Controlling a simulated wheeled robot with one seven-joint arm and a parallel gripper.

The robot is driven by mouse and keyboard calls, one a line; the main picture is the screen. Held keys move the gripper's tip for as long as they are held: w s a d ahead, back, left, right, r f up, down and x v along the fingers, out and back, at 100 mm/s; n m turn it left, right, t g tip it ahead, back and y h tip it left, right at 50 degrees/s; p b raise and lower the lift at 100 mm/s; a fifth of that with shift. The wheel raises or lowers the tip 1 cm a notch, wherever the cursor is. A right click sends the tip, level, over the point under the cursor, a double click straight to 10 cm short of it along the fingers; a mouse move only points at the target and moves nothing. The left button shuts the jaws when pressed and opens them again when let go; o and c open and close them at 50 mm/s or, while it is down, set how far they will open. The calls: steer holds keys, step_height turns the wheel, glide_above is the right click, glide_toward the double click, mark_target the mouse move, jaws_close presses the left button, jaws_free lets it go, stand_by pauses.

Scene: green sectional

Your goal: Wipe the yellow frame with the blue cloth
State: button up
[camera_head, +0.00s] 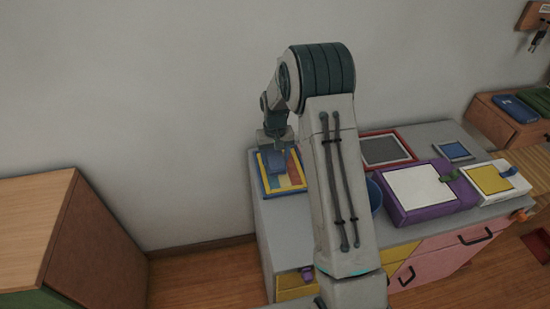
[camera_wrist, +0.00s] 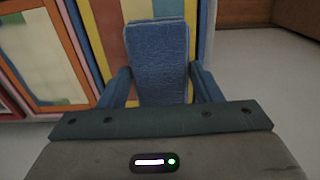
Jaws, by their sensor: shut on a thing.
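My gripper (camera_head: 275,147) is over the left end of the grey counter. It is shut on the blue cloth (camera_wrist: 158,62), which sits between the two blue fingers in the wrist view. In the head view the cloth (camera_head: 276,163) hangs below the gripper over a flat panel (camera_head: 296,181) with yellow, red and blue areas. In the wrist view coloured stripes, with yellow among them, show behind the cloth. I cannot tell whether the cloth touches the panel. A smaller panel with a yellow face and pale border (camera_head: 489,179) lies at the right; which one is the yellow frame is unclear.
On the grey counter (camera_head: 428,133) are a red-rimmed grey panel (camera_head: 386,149), a purple box with a white top (camera_head: 424,190) and a small blue panel (camera_head: 455,151). A blue container (camera_head: 375,196) is partly hidden by my arm. A wooden cabinet (camera_head: 60,230) stands left, across a floor gap.

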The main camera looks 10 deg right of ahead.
step_height(320, 180, up, 6)
steer(key=p, duration=0.2)
steer(key=shift+f+p, duration=0.1)
steer(key=shift+p, duration=0.3)
steer(key=s+f, duration=0.1)
steer(key=s, duration=0.2)
steer(key=s+f, duration=0.2)
steer(key=s, duration=0.2)
steer(key=s+f, duration=0.2)
steer(key=s, duration=0.2)
steer(key=shift+s+f, duration=0.25)
stand_by(0.8)
